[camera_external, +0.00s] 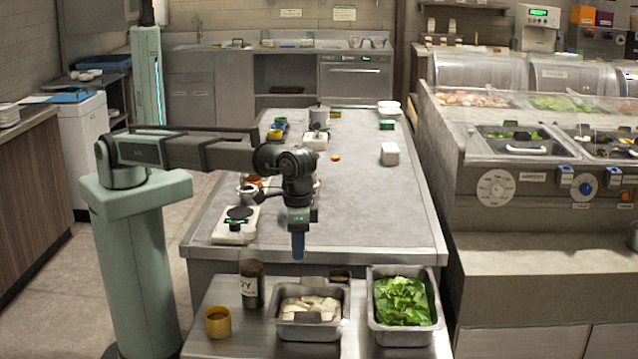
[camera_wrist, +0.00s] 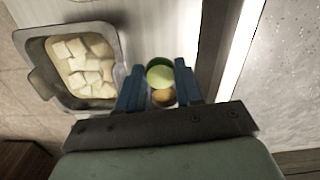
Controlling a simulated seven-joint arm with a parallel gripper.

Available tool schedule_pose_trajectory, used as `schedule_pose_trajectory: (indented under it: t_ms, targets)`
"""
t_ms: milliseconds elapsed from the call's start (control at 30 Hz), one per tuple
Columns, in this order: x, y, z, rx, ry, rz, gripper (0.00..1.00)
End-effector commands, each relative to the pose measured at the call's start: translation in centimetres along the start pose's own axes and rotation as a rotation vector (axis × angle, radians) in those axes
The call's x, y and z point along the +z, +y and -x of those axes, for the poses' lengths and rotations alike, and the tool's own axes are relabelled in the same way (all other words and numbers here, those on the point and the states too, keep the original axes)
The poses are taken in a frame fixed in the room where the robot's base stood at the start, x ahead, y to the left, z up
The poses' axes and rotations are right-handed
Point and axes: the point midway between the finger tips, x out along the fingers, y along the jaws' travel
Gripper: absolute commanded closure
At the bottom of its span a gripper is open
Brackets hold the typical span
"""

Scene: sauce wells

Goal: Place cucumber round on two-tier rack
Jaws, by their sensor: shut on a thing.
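My gripper (camera_external: 298,246) points down over the near edge of the steel table in the external view. In the wrist view its two blue fingers (camera_wrist: 160,86) are shut on a pale green cucumber round (camera_wrist: 160,73). An orange-brown round thing (camera_wrist: 163,98) also shows between the fingers, just below the cucumber round; I cannot tell whether it is held or lies beneath. The cucumber round cannot be made out in the external view. I cannot identify a two-tier rack in either view.
A steel pan of white cubes (camera_external: 279,330), a pan of green leaves (camera_external: 437,322), a dark bottle (camera_external: 251,284) and a yellow cup (camera_external: 217,322) stand on the near counter. A white scale (camera_external: 228,234) is on the table's left. The table's middle right (camera_external: 375,205) is clear.

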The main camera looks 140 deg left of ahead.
Motion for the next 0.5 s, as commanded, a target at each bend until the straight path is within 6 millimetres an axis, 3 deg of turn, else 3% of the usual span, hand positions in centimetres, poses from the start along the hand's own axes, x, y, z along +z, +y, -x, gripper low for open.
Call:
schedule_pose_trajectory:
  t_ms: [100,300,500]
  targets:
    - [0.8,-0.9,-0.3,0.01,0.008,0.049,0.93]
    - [0.5,-0.6,-0.6,0.017,0.013,0.116,0.93]
    - [0.5,-0.6,-3.1,0.015,0.012,0.121,0.93]
